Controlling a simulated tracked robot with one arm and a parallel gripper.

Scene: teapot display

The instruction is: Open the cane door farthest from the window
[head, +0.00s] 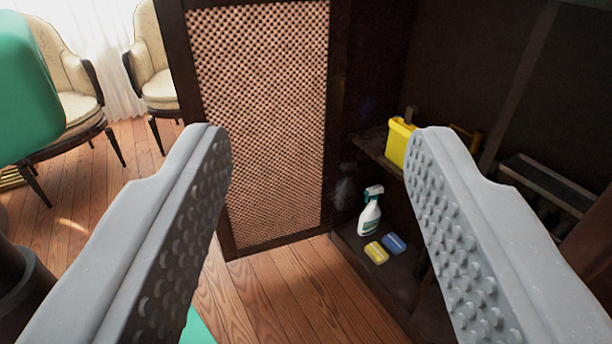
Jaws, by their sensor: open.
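A cane door (262,110) with a dark wood frame stands swung open in the middle of the head view. To its right the dark cabinet interior (450,60) is exposed. My gripper (318,140) is open and empty, its two grey studded fingers spread wide in front of the door and the cabinet opening. The left finger overlaps the door's left edge in the picture, and I cannot tell whether it touches. No handle shows on the visible part of the door. No other cane door is clearly in view.
Inside the cabinet are a spray bottle (369,212), a yellow sponge (376,253), a blue sponge (394,243) and a yellow container (399,142) on a shelf. Cream chairs (70,60) and sheer curtains (110,40) stand at the left. Wood floor (290,290) lies clear before the door.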

